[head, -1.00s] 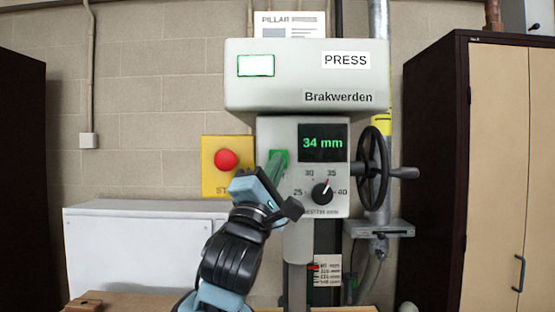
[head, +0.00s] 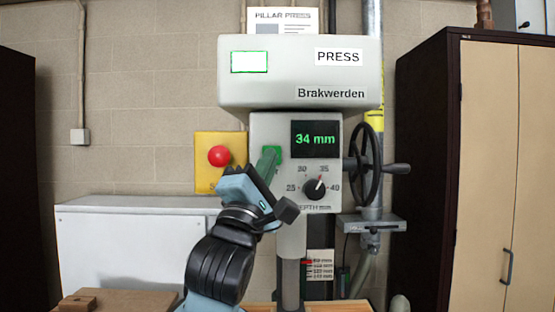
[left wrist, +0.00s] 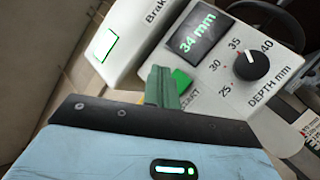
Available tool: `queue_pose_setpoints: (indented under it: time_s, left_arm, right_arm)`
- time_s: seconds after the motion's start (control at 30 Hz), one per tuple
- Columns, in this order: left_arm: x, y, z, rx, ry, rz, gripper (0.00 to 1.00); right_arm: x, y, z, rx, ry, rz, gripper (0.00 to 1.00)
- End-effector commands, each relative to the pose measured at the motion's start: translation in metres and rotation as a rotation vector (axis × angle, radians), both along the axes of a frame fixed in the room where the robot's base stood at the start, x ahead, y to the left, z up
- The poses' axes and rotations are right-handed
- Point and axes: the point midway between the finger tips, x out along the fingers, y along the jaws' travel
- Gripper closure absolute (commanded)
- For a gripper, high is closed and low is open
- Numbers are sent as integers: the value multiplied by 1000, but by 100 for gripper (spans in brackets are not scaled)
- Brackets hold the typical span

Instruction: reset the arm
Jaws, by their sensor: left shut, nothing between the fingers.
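My left gripper (head: 268,160) is in front of the press's control panel, with its green fingers closed together and nothing between them. Its fingertips are at the green button (head: 275,151) and partly cover it in the head view. In the left wrist view the closed fingers (left wrist: 161,86) stand just left of the green button (left wrist: 182,79); I cannot tell whether they touch it. The press (head: 300,90) has a display (head: 316,139) reading 34 mm. Its depth knob (head: 314,189) points near 35. My right gripper is not in view.
A red stop button (head: 219,156) on a yellow plate is left of the panel. A black handwheel (head: 367,165) juts out at the right. A dark cabinet (head: 425,180) stands further right, and a white cabinet (head: 130,250) is at the lower left.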

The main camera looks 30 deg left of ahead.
Motion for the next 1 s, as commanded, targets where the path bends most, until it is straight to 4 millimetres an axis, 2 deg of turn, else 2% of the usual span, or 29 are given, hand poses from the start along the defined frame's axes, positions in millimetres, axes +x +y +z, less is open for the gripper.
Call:
queue_pose_setpoints:
  time_s: [0.3,0.37,0.43,0.57,0.7,0.87,1.0]
  left_arm:
    - [1,0,-2,3,5,2,100]
    - [10,-2,-17,31,40,18,100]
    - [22,-5,-42,83,95,44,100]
    - [49,-13,-115,234,243,107,100]
    - [66,-22,-205,428,406,159,100]
    - [66,-32,-309,660,570,188,100]
    - [49,-42,-398,867,694,183,100]
  right_arm:
    - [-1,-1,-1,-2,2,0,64]
    - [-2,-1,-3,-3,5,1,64]
    - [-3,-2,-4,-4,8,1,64]
    - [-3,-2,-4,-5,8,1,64]
    - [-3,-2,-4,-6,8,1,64]
    - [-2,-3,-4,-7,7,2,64]
    - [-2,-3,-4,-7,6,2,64]
